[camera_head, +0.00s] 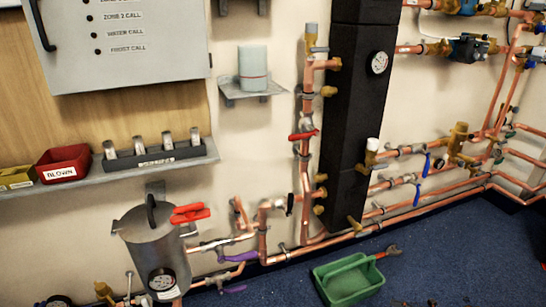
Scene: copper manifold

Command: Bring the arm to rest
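My gripper and my arm are not in view in the head camera, so I cannot see what pose the arm is in or whether it holds anything. The scene is a wall of copper pipework (310,100) with red, blue and purple valve handles. A tall black column (352,120) with a round gauge (379,63) stands in the middle.
A grey shelf (95,181) on the left holds a red bin (63,165) marked BLOWN. A grey pot (152,250) with a red handle stands below. A green tote (348,281) sits on blue carpet (455,255), which is largely clear to the right.

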